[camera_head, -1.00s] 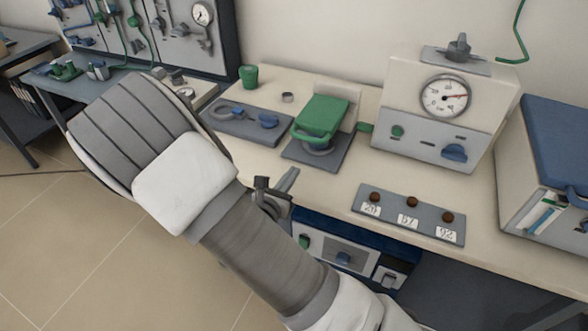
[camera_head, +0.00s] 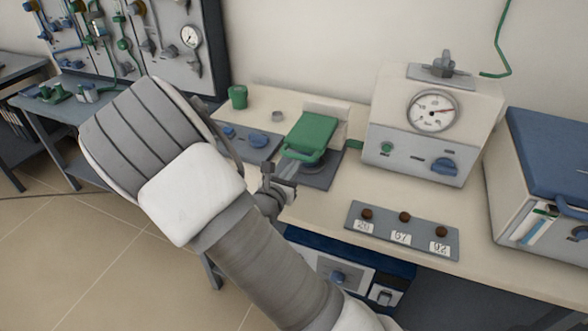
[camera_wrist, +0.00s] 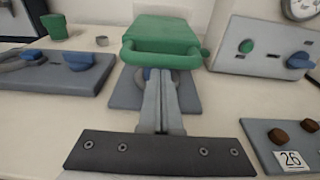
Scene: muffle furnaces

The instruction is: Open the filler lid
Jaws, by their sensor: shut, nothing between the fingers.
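The filler lid is a green cover (camera_head: 311,136) with a bar handle along its front edge, on a grey base plate (camera_head: 322,180) on the bench. In the wrist view the green lid (camera_wrist: 160,30) and its handle (camera_wrist: 160,57) are straight ahead, and the lid is down. My gripper (camera_head: 288,165) is shut with nothing between its fingers. In the wrist view its fingertips (camera_wrist: 160,75) reach to just under the front handle bar. I cannot tell whether they touch it. The round part beneath the lid is mostly hidden by the fingers.
A gauge box (camera_head: 428,125) stands right of the lid. A button panel with number labels (camera_head: 402,230) lies near the front edge. A plate with a blue knob (camera_wrist: 60,75) is on the left, with a green cup (camera_wrist: 55,26) behind it. A blue-lidded case (camera_head: 550,150) is far right.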

